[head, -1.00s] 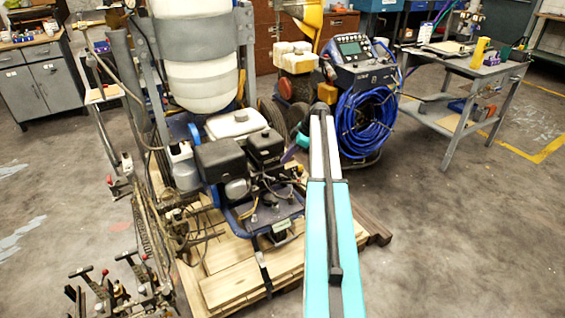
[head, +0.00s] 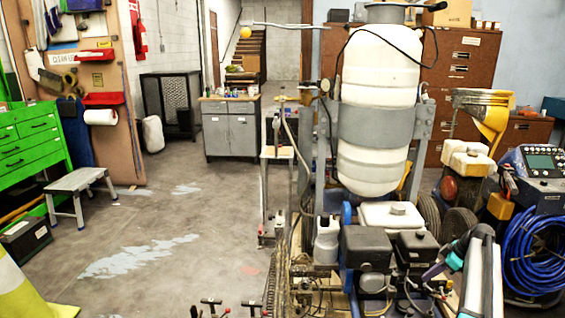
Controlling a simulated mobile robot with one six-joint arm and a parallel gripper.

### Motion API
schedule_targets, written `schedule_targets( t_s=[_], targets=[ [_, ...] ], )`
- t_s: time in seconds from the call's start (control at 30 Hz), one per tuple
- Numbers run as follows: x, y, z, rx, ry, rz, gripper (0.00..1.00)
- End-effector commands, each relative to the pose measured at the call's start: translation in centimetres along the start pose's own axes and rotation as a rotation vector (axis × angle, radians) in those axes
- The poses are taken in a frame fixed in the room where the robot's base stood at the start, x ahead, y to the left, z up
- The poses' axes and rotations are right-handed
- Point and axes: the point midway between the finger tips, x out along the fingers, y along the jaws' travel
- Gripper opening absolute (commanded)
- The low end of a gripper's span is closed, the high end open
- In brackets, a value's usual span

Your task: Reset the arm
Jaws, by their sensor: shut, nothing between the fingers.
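My arm (head: 478,275) rises from the bottom right of the head view, in front of the line striper. My gripper (head: 430,272) is at the arm's far end, small and partly lost against the dark engine parts. It is shut with nothing visible in it. The line striper (head: 378,125) stands behind it, with a tall white tank, grey straps and a black engine (head: 366,250) low in front. I cannot tell whether the gripper touches the engine.
A blue hose coil (head: 535,250) on a machine stands at the right. A green tool cabinet (head: 30,150), a grey step stool (head: 80,185) and a yellow cone (head: 20,290) are at the left. A grey cabinet (head: 231,130) stands behind. The floor at left centre is open.

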Motion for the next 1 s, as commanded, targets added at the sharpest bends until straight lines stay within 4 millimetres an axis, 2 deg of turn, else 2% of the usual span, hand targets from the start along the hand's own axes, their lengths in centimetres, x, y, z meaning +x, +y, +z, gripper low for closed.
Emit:
schedule_targets(
  t_s=[0.03,0.2,0.5,0.7,1.0],
  targets=[
    [1.7,-1.5,-0.4,0.021,-0.011,-0.018,0.00],
    [7.8,-6.3,-1.2,0.127,-0.069,-0.071,0.00],
    [17.3,-16.4,-1.5,0.312,-0.204,-0.141,0.00],
    [22.2,-23.6,-0.9,0.423,-0.308,-0.165,0.00],
    [27.0,-34.7,1.2,0.569,-0.475,-0.162,0.00]
  ],
)
